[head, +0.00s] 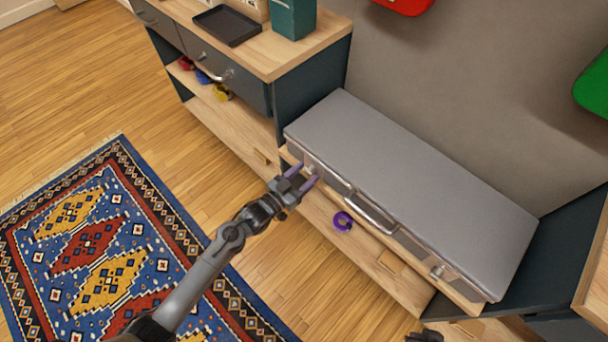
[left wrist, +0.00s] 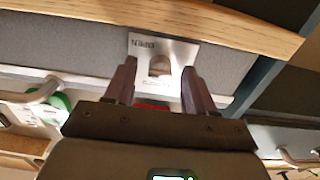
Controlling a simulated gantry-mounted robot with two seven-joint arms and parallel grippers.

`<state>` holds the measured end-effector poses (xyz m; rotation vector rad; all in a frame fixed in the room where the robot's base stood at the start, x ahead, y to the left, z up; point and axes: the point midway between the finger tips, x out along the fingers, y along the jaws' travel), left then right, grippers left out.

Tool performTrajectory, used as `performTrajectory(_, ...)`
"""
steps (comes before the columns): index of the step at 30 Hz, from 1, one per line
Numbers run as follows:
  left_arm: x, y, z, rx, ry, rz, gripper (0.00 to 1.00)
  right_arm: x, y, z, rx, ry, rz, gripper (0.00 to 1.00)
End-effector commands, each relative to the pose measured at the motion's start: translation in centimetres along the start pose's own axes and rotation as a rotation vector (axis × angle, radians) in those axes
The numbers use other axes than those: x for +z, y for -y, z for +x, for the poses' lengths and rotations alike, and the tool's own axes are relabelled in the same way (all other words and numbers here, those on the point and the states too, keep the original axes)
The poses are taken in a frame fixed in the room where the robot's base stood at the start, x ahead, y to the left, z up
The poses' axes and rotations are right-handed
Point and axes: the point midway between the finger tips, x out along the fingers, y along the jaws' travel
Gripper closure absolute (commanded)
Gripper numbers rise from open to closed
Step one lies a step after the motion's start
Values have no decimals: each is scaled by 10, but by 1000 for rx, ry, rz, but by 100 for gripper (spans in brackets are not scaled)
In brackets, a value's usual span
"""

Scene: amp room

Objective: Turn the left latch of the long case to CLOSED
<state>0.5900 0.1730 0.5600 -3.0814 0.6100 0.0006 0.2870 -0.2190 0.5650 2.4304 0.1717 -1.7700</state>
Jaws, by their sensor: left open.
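The long grey case (head: 400,180) lies on a wooden shelf, its handle (head: 370,214) on the front side. My left gripper (head: 303,175) is open at the left end of that front, its two purple fingers pointing at the case. In the left wrist view the left latch (left wrist: 145,46) is a pale metal plate with a turning piece at its middle. The fingers (left wrist: 159,70) stand on either side of that piece, with a gap to it. Small lettering on the plate is too blurred to read surely. The right latch (head: 437,271) is near the case's other end.
A purple ring-like item (head: 342,221) lies on the lower shelf below the handle. A drawer cabinet (head: 270,60) with a black tray (head: 227,25) stands left of the case. A patterned rug (head: 90,235) covers the floor to the left.

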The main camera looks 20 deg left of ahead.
Motion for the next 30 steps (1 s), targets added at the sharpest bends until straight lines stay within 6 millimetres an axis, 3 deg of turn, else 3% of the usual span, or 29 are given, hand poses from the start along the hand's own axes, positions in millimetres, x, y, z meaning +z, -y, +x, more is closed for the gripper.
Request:
performTrajectory(2,0,0,0,0,0,0,48,0,0,0,0,0,0,100)
performTrajectory(12,0,0,0,0,-1,0,100,0,1,0,-3,0,3,100)
performTrajectory(20,-2,0,0,0,0,-23,100,-2,2,-5,-6,-1,7,100)
performTrajectory(30,-5,0,0,-1,1,-207,100,-11,1,-33,-6,-1,8,100)
